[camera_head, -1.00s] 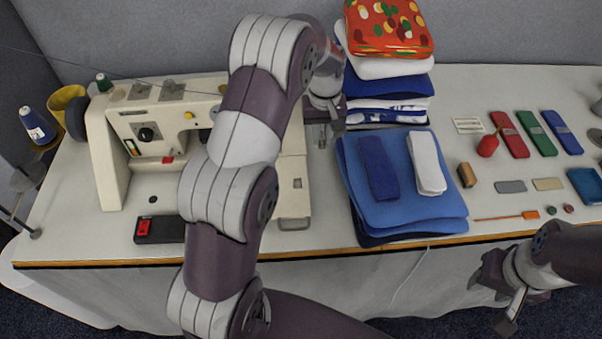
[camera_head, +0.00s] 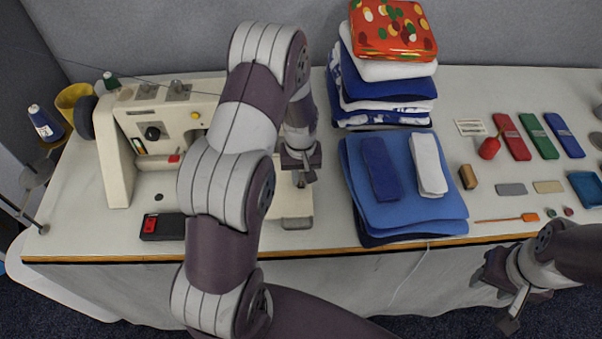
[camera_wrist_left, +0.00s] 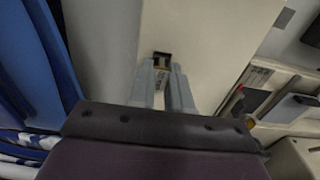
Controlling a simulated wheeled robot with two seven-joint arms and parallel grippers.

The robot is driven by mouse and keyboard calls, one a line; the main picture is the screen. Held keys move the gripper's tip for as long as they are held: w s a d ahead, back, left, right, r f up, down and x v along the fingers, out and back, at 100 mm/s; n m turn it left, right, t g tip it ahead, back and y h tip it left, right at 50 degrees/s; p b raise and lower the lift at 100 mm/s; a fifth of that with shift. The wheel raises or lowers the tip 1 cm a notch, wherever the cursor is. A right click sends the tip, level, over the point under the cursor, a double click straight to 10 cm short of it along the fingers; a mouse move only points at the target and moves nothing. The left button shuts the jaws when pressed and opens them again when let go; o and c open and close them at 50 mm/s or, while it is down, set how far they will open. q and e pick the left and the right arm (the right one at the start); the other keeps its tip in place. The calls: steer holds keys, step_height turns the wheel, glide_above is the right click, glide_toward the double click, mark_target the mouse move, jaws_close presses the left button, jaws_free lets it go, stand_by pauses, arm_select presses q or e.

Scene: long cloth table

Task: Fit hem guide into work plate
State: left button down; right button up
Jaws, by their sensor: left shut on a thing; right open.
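The work plate (camera_head: 293,207) is the pale flat plate at the right side of the sewing machine. It also fills the middle of the left wrist view (camera_wrist_left: 205,35). My left gripper (camera_head: 301,179) is over this plate. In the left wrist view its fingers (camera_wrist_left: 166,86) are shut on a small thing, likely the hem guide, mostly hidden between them. A small dark square opening (camera_wrist_left: 162,57) shows just beyond the fingertips. I cannot tell whether the held piece touches the plate. My right gripper (camera_head: 514,301) is open and empty in front of the table edge.
The sewing machine (camera_head: 118,150) stands left of my left arm. A blue folded cloth stack (camera_head: 408,205) lies right of the plate, with a taller cloth stack (camera_head: 388,88) behind it. Several small tools and colored cases lie farther right.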

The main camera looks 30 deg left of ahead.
arm_select(q)
steer(key=shift+f, duration=0.1)
steer(key=c, duration=1.1)
jaws_free()
steer(key=shift+f, duration=0.1)
steer(key=shift+o, duration=0.2)
